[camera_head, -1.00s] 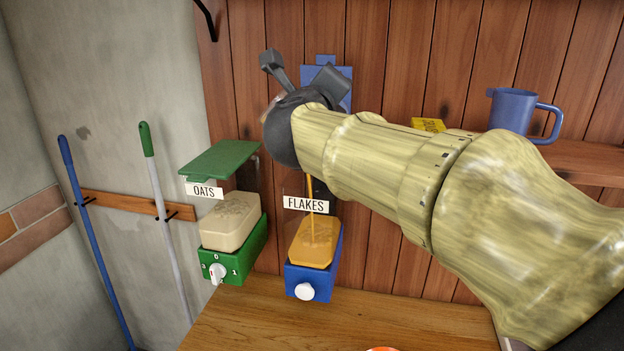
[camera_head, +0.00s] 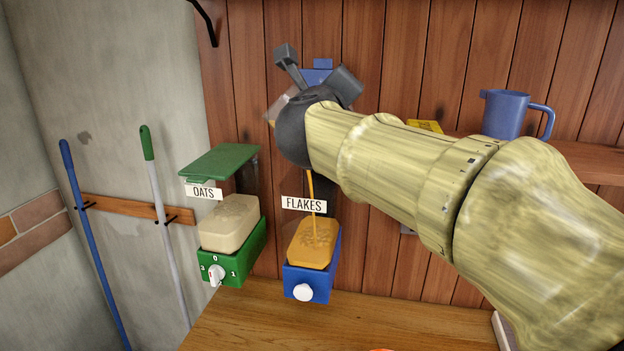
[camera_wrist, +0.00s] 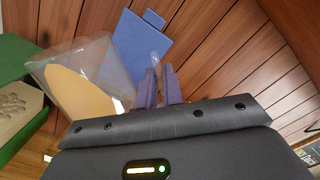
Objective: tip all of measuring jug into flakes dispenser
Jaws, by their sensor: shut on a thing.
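The clear measuring jug (camera_wrist: 85,85) is tilted in the wrist view, with yellow-orange contents inside. Only a small part of the jug (camera_head: 281,103) shows in the head view, beside my dark wrist. My gripper (camera_wrist: 163,86) is shut on the jug, seemingly at its handle side; the exact grip is unclear. The blue flakes dispenser (camera_head: 308,282) stands below, labelled FLAKES, with its blue lid (camera_wrist: 140,42) raised. A thin orange stream (camera_head: 311,188) falls from the jug into the dispenser, where orange flakes (camera_head: 314,243) show through the front.
The green oats dispenser (camera_head: 236,262) stands just left with its lid raised. A blue jug (camera_head: 505,114) sits on the wooden shelf (camera_head: 590,160) at right. Two long handles hang at the left wall. The wooden counter (camera_head: 250,325) below looks mostly clear.

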